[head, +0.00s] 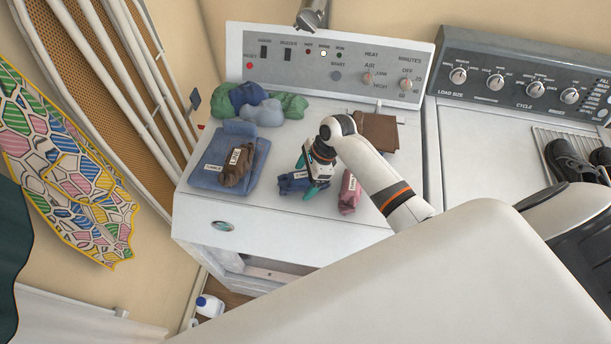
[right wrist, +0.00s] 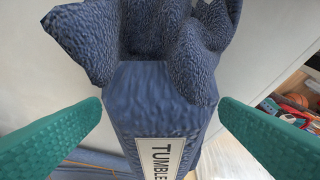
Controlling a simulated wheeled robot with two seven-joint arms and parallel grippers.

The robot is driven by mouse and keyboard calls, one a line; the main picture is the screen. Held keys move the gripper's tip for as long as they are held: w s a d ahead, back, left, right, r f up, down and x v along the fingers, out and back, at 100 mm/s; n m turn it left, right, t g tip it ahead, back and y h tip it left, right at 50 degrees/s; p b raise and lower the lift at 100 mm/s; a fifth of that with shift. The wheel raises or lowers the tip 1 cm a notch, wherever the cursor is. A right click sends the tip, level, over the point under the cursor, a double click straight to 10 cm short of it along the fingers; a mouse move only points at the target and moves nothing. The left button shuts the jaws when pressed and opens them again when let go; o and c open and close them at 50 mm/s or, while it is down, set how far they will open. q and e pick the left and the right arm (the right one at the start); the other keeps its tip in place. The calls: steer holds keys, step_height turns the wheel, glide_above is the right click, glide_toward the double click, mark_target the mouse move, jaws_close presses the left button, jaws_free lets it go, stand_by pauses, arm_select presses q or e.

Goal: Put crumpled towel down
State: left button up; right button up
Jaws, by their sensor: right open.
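A crumpled dark blue towel (head: 296,183) with a white label lies on the front of the white dryer top. In the right wrist view this towel (right wrist: 165,90) stands between my fingers, its label partly reading "TUMBLE". My right gripper (head: 307,176) is at the towel, its teal fingers open on either side. In the right wrist view gaps show between the towel and both fingertips. A brown crumpled cloth (head: 237,165) lies on a folded blue towel (head: 262,160) to the left. A pink crumpled cloth (head: 349,193) lies just right of my gripper. My left gripper is out of view.
A green and blue cloth heap (head: 262,106) and a folded brown cloth (head: 377,129) lie towards the dryer's control panel (head: 330,62). Dark shoes (head: 572,160) sit on a rack on the right machine. The dryer's front edge is close to the towels.

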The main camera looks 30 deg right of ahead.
steer(key=b+v, duration=0.2)
steer(key=v, duration=0.9)
steer(key=shift+r, duration=0.3)
steer(key=shift+d+r, duration=0.15)
steer(key=shift+r, duration=0.2)
